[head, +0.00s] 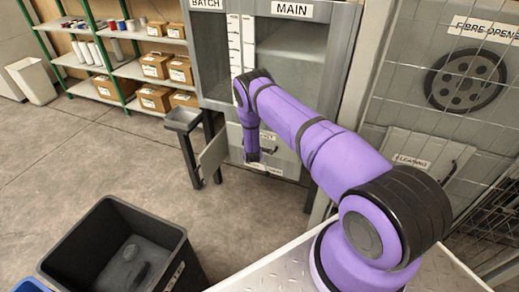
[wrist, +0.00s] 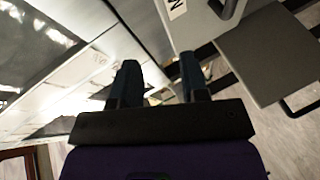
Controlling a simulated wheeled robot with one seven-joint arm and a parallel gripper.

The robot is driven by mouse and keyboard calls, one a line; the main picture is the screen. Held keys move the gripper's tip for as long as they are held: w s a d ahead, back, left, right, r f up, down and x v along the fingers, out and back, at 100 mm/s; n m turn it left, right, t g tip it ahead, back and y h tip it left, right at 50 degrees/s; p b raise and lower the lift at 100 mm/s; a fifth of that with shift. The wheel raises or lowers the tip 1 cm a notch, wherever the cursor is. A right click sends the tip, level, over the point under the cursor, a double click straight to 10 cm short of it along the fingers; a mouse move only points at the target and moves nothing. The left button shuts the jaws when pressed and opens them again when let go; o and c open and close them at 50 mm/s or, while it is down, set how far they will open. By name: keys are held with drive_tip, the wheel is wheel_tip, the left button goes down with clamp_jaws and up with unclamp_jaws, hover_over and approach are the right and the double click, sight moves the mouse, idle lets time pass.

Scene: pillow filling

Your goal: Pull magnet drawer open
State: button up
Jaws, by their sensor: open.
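The grey machine front carries a lower panel (head: 282,158) with a label partly hidden by my arm; I can read only its last letters, so I cannot tell for sure that it is the magnet drawer. My gripper (head: 252,157) hangs in front of this panel, small and dark in the head view. In the wrist view its two dark fingers (wrist: 159,82) stand apart with nothing seen between them. A grey panel with a dark handle (wrist: 229,8) and a partly cut-off label is at the top right there. I cannot tell whether the fingers touch anything.
A grey plate (head: 214,152) juts out left of my gripper, beside a small tray on legs (head: 183,118). A dark bin (head: 85,240) stands at the lower left. Shelves with boxes (head: 154,66) are at the back left. The floor between is clear.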

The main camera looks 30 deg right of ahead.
drive_tip(key=s+d+f+n, duration=0.1)
drive_tip(key=s+f+n, duration=0.1)
drive_tip(key=s+f, duration=0.6)
drive_tip(key=shift+t+h, duration=0.3)
drive_tip(key=shift+h, duration=0.1)
drive_tip(key=shift+a+f+x, duration=0.15)
drive_tip(key=shift+f+x, duration=0.15)
drive_tip(key=shift+x, duration=1.8)
drive_tip(key=shift+a+f+x, duration=0.1)
drive_tip(key=shift+f+x, duration=0.2)
drive_tip(key=shift+x, duration=1.8)
drive_tip(key=shift+a+f+x, duration=0.15)
drive_tip(key=shift+f+x, duration=0.15)
drive_tip(key=shift+x, duration=1.85)
clamp_jaws()
